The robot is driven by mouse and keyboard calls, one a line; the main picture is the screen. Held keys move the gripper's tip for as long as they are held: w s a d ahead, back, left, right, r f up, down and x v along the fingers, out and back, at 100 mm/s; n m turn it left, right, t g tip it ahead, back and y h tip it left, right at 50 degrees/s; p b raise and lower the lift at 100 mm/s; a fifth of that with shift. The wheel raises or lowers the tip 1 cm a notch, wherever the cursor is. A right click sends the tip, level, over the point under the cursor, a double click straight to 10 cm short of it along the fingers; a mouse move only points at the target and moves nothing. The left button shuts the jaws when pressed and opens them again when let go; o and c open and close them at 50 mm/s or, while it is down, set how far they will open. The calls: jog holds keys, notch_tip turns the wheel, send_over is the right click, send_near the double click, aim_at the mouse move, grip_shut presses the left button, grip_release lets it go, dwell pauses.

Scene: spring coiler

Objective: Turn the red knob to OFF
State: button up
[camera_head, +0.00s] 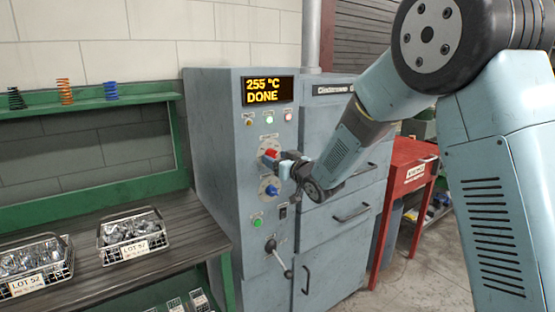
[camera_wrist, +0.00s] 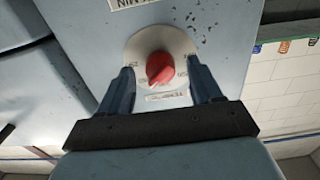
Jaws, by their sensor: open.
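The red knob (camera_head: 271,153) is on the front of the grey-blue machine cabinet (camera_head: 222,130), below the display. In the wrist view the red knob (camera_wrist: 160,67) sits in the middle of a pale round dial plate (camera_wrist: 178,45) with numbers near its rim. I cannot make out an OFF mark. My gripper (camera_wrist: 160,72) is open, with one dark finger on each side of the dial and gaps between the fingers and the knob. In the head view my gripper (camera_head: 285,166) is at the panel, close to the red knob and partly hiding this area.
The display (camera_head: 269,90) reads 255 °C DONE. A blue knob (camera_head: 270,189) is just below the red one, with a green button (camera_head: 257,222) and a lever (camera_head: 279,258) lower. A bench (camera_head: 185,246) with wire baskets is left; a red cabinet (camera_head: 405,190) is right.

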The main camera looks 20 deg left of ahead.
jog(key=shift+w+a, duration=0.3)
jog(key=shift+a, duration=0.1)
jog(key=shift+c, duration=0.5)
